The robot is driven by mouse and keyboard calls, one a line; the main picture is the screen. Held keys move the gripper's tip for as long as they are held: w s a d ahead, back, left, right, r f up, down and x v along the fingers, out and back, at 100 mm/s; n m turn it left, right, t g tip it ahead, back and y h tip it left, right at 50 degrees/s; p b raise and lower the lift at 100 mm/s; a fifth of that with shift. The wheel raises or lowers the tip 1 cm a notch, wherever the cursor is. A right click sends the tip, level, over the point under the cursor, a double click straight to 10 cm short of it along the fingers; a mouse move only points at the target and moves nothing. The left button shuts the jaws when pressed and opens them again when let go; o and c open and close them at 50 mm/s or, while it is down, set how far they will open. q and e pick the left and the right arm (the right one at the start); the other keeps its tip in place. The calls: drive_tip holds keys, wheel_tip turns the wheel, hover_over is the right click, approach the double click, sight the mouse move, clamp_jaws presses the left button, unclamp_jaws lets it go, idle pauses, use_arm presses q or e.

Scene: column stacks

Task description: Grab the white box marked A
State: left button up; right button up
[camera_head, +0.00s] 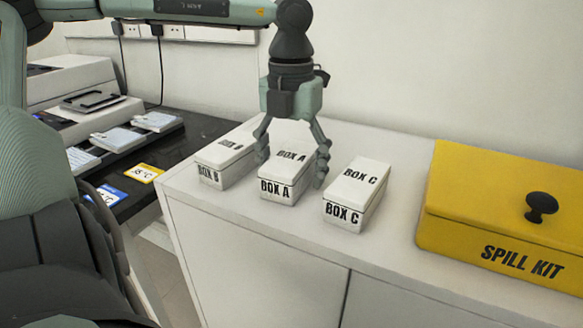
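The white box A (285,172) stands upright on the white cabinet top, between box B and box C. "BOX A" is printed on its lid and front. My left gripper (292,166) comes down over it from above, with one finger at its left side and one at its right side. The fingers look spread around the box, and I cannot tell whether they touch it. The box's far end is partly hidden by the gripper. My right gripper is not in view.
White box B (227,158) stands close on the left, and white box C (357,190) close on the right. A yellow spill kit (480,215) with a black knob is at the right of the white cabinet (235,250). A dark counter (150,150) with devices is at the left.

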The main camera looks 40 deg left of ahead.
use_arm(q)
drive_tip(key=shift+c, duration=0.3)
drive_tip(key=c, duration=1.4)
